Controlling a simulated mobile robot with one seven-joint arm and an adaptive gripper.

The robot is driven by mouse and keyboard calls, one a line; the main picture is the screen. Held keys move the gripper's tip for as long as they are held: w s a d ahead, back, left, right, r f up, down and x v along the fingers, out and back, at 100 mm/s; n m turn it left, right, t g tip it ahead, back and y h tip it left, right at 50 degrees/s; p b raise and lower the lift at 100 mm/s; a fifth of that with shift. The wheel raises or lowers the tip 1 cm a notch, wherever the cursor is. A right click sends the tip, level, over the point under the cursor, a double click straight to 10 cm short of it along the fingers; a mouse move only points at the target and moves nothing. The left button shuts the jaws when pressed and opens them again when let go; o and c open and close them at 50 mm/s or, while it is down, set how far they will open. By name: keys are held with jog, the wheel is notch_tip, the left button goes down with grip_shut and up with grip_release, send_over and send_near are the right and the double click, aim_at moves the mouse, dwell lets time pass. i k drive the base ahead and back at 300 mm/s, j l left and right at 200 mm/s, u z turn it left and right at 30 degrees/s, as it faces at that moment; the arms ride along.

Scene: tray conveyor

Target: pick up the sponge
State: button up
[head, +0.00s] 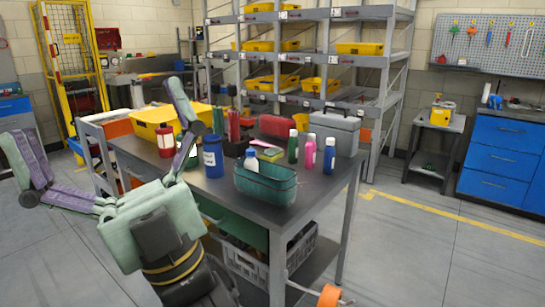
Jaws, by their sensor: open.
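The sponge seems to be the small flat yellow-green block (270,154) lying on the dark workbench top. It sits behind the teal basket (266,184) and left of the upright bottles; it is small, and its lower edge is partly covered. My arm's green and purple links stand at the left front of the bench. I cannot make out gripper fingers anywhere in the head view.
A blue jar (213,157) and a white-and-blue bottle (251,160) stand left of the sponge. Green bottles (293,147) and a pink bottle (309,154) stand to its right. A grey toolbox (335,132) and red box (277,126) are behind. The bench's right front corner is clear.

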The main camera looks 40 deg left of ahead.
aim_at(271, 154)
jog(key=i+j, duration=0.1)
jog(key=j, duration=0.5)
jog(key=i+j, duration=0.1)
jog(key=j, duration=0.45)
jog(key=i+j, duration=0.1)
jog(key=j, duration=1.05)
jog(key=i+j, duration=0.15)
jog(key=j, duration=0.45)
jog(key=i, duration=1.05)
jog(key=l+z, duration=0.05)
